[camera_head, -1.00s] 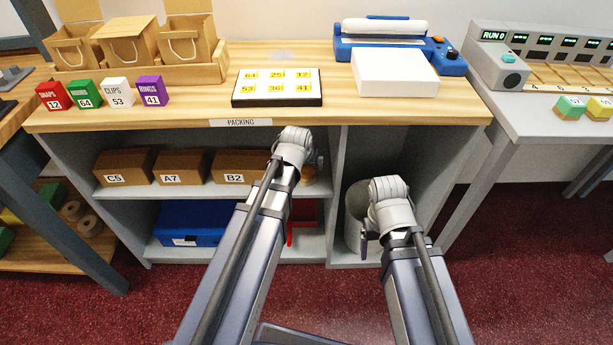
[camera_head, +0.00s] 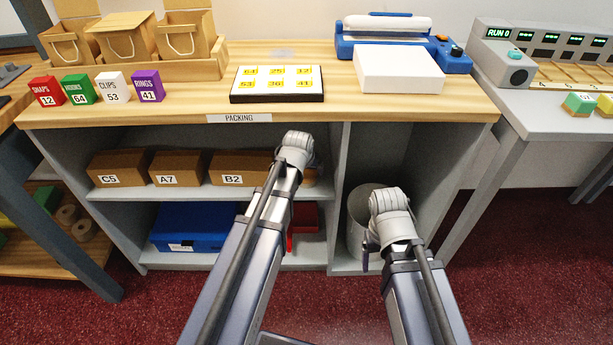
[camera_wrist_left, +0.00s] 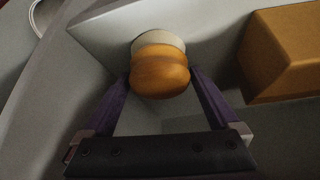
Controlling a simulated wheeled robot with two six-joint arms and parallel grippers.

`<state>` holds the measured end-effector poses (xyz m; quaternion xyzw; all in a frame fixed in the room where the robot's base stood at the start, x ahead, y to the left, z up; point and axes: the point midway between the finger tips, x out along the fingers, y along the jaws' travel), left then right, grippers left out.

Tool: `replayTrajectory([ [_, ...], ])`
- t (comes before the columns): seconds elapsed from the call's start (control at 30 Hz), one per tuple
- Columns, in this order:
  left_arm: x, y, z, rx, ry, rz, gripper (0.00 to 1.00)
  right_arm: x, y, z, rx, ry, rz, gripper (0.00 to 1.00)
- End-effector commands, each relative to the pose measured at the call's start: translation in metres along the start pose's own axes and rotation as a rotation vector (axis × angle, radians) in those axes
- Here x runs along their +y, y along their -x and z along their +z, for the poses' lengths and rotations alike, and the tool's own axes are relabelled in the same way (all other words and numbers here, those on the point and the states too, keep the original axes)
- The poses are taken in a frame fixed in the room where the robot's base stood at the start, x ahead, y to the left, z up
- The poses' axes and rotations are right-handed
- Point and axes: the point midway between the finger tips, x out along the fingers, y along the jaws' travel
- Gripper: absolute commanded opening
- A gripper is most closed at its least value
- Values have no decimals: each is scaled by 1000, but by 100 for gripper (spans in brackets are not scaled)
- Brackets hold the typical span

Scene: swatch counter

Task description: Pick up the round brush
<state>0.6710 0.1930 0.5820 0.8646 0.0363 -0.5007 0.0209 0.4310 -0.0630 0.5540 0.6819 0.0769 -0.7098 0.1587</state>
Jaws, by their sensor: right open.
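The round brush (camera_wrist_left: 160,72) shows in the left wrist view as a rounded orange-brown body with a pale part behind it. My left gripper (camera_wrist_left: 162,78) has one purple finger on each side of it. The fingertips are at or very near its sides; I cannot tell whether they press on it. In the head view my left gripper reaches into the upper shelf bay, mostly hidden by its own wrist. A bit of orange-brown shows just right of that wrist. My right gripper (camera_head: 371,250) is open, pointing down in front of the grey bin, partly hidden by its wrist.
Brown boxes (camera_head: 177,168) stand on the upper shelf, left of my left gripper. A blue case (camera_head: 195,222) and a red item (camera_head: 304,216) sit below. The grey bin (camera_head: 357,214) stands in the right bay. The counter edge (camera_head: 400,112) and a divider (camera_head: 338,190) bound the bays.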

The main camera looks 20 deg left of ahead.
Motion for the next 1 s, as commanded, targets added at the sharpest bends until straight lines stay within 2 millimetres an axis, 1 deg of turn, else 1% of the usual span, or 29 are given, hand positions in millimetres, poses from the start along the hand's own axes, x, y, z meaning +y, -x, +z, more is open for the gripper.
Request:
replayTrajectory([
  [0.03,0,0,0,0,0,0,88,0,0,0,0,0,0,80],
  [0.07,0,0,0,0,0,0,84,0,0,0,0,0,0,80],
  [0.6,0,0,0,0,0,0,24,0,0,0,0,0,0,80],
  [0.63,0,0,0,0,0,0,22,0,0,0,0,0,0,80],
  [1.0,0,2,-1,0,0,0,22,0,2,0,0,0,0,80],
])
